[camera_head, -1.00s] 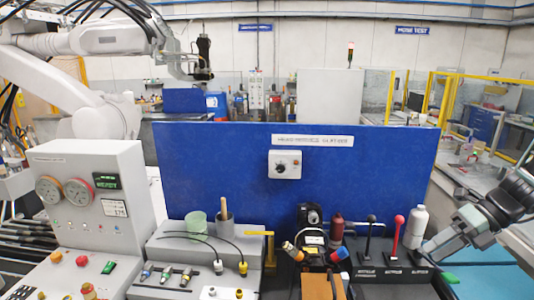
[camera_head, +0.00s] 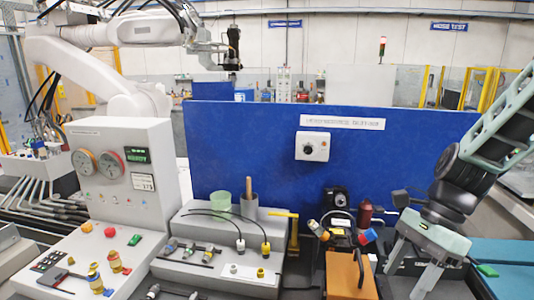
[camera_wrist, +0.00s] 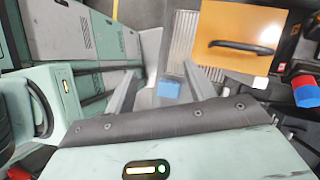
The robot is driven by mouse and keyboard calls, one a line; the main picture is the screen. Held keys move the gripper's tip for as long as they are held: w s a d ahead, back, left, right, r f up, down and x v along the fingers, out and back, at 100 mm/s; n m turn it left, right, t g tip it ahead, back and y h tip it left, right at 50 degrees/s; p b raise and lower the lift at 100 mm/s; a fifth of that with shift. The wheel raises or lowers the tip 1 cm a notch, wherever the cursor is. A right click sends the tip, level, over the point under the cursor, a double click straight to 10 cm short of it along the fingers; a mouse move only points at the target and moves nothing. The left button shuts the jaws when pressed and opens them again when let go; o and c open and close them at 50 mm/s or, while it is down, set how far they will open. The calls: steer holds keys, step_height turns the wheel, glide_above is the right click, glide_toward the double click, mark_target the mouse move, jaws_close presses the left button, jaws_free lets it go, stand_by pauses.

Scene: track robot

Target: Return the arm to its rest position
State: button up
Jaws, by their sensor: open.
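My gripper (camera_head: 402,284) is at the right of the head view, tilted with its fingers pointing down. The fingers are apart with nothing between them. My arm rises from it to the upper right. In the wrist view my gripper (camera_wrist: 162,80) also shows open. A small blue block (camera_wrist: 169,90) appears below and beyond the finger gap, apart from the fingers as far as I can tell. An orange case (camera_head: 347,272) with a dark handle stands left of the gripper. The gripper and arm hide part of the bench behind them.
A blue panel (camera_head: 250,152) stands behind the bench. A grey control box (camera_head: 122,170) is at left, and a green cup (camera_head: 220,203) stands on a grey stand. A dark red bottle (camera_head: 365,213) is close left of my gripper. A large white arm (camera_head: 95,65) is at upper left.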

steer(key=s+a+f+n+h+b, duration=0.1)
steer(key=s+a+f+n+b, duration=0.1)
steer(key=n, duration=0.6)
steer(key=s+a+f+n+t+h+b, duration=0.1)
steer(key=s+a+f+n+h+b, duration=0.1)
steer(key=s+a+n, duration=0.4)
steer(key=s+a+f+n+t+h+b, duration=0.1)
steer(key=s+a+f+n+b, duration=0.3)
steer(key=n, duration=0.7)
steer(key=shift+s+a+h+b, duration=0.3)
steer(key=shift+s+a, duration=0.1)
steer(key=shift+a, duration=0.85)
